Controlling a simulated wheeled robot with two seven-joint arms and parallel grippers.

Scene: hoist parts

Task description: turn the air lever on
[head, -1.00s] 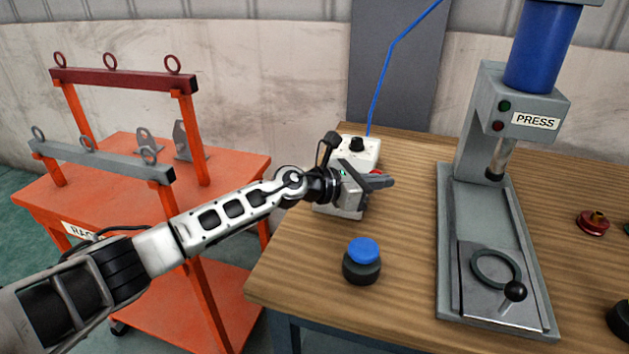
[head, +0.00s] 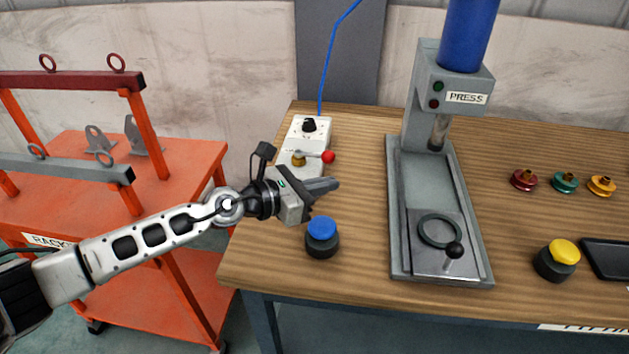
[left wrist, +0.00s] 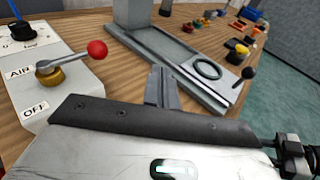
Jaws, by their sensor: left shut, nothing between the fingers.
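The air lever (head: 315,156) sits on a white box (head: 299,139) at the back left of the wooden table. It has a brass hub and a red ball knob that points right in the head view. In the left wrist view the lever (left wrist: 72,60) lies over the box between the labels AIR and OFF, its red knob toward the upper right. My left gripper (head: 328,185) is shut and empty, just in front of the lever and apart from it. Its fingers also show in the left wrist view (left wrist: 161,88). My right gripper is in neither current view.
A blue-topped button (head: 322,238) stands close in front of my left gripper. The press (head: 441,190) stands to the right, with a ring and a black-knobbed handle on its base. A yellow button (head: 558,260) is farther right. An orange rack cart (head: 150,190) is at left.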

